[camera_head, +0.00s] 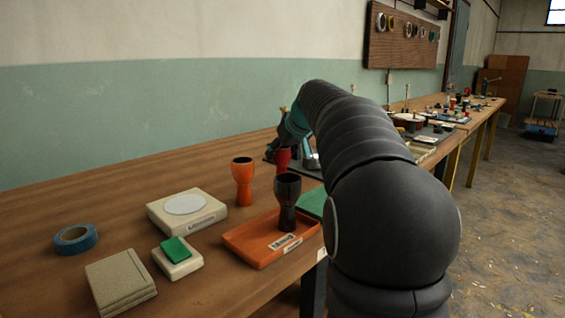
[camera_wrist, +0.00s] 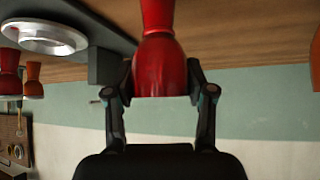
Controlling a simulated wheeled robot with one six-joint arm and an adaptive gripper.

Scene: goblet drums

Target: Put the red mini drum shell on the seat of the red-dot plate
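The red mini drum shell (camera_wrist: 160,65) is a goblet shape between the two fingers of my gripper (camera_wrist: 160,82) in the wrist view, which looks upside down. The fingers press against both sides of its wide part. Its foot runs out of the frame. In the head view the red shell (camera_head: 283,159) shows low beside my gripper, partly hidden by my arm and a black goblet. A dark plate (camera_wrist: 105,66) with a silvery ring seat (camera_wrist: 45,36) shows in the wrist view. I see no red dot on it, so I cannot tell if it is the red-dot plate.
An orange goblet (camera_head: 242,181) stands left of the red shell. A black goblet (camera_head: 287,203) stands on an orange tray (camera_head: 254,246) in front. A white scale (camera_head: 160,217), blue tape (camera_head: 76,239) and a green-topped block (camera_head: 183,266) lie to the left. The table behind them is clear.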

